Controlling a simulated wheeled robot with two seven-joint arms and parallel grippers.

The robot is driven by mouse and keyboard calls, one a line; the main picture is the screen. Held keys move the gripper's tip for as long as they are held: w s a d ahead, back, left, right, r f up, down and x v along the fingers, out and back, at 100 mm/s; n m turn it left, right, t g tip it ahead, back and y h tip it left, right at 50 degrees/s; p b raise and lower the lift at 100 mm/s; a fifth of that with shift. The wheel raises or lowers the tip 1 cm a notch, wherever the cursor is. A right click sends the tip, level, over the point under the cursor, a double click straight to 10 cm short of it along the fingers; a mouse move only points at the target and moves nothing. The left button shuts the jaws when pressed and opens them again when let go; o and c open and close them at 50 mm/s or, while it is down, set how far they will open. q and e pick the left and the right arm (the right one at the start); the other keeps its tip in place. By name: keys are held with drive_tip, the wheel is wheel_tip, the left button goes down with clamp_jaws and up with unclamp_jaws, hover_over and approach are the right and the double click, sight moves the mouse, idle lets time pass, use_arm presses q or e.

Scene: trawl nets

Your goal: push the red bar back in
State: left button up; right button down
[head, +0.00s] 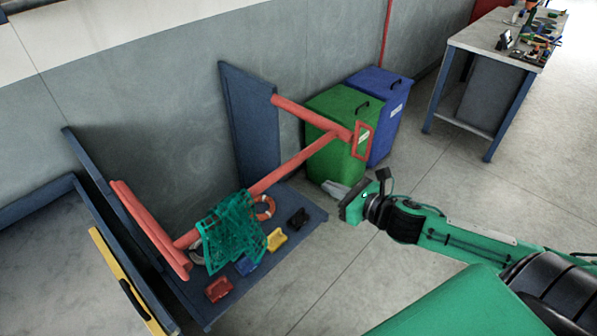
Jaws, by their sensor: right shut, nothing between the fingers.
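The red bar (292,165) runs slantwise across a blue metal stand, from its lower left up to the right. Near its right end it meets a second red bar (310,115) that comes from the stand's upright blue panel (250,125). A red rectangular end frame (357,150) sits there, in front of the green bin. A teal net (232,232) hangs over the lower left part of the bar. My right gripper (338,196) is shut and empty, below and slightly left of the end frame, apart from it. My left gripper is out of view.
A green bin (320,162) and a blue bin (386,95) stand behind the bar's right end. On the stand's base lie an orange ring (265,208) and several small coloured items. A workbench (480,45) stands at upper right. Floor between is clear.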

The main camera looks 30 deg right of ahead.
sight(291, 169)
drive_tip(key=p+x, duration=0.4)
drive_tip(key=x, duration=0.6)
drive_tip(key=shift+w, duration=0.3)
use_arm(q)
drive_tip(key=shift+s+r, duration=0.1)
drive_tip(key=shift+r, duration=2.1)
use_arm(e)
drive_tip(key=shift+w+a+f, duration=0.2)
drive_tip(key=shift+w+a, duration=0.05)
drive_tip(key=shift+w, duration=0.2)
drive_tip(key=shift+w, duration=0.1)
